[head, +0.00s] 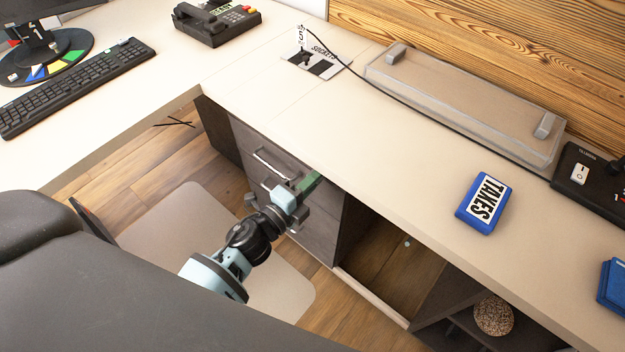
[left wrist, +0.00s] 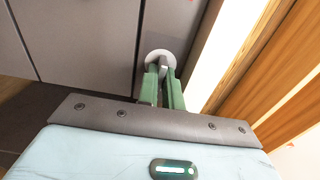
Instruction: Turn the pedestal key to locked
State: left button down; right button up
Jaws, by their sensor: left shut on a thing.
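The grey pedestal (head: 321,227) stands under the desk, its drawer fronts facing my left arm. My left gripper (head: 311,181) is at its upper right corner, just below the desk edge. In the left wrist view the gripper's green fingers (left wrist: 163,88) are closed on the grey key (left wrist: 163,66). The key stands out from a round pale lock disc (left wrist: 158,56) on the pedestal front. The key's grip looks roughly upright in that view, but I cannot read its lock position. In the head view the key is hidden by the gripper. My right gripper is in neither view.
The desk top (head: 400,150) lies just above the gripper. A drawer handle (head: 271,164) is to its left. A dark open shelf (head: 390,260) is to the right. A black chair (head: 70,270) fills the lower left.

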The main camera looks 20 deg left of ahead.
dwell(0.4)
pick_arm(q)
jog(key=c, duration=1.6)
grip_release()
jog(key=shift+o, duration=0.2)
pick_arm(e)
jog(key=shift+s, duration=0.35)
pick_arm(q)
jog(key=shift+s, duration=0.1)
jog(key=v, duration=0.7)
jog(key=shift+s+a, duration=0.2)
jog(key=shift+s, duration=0.1)
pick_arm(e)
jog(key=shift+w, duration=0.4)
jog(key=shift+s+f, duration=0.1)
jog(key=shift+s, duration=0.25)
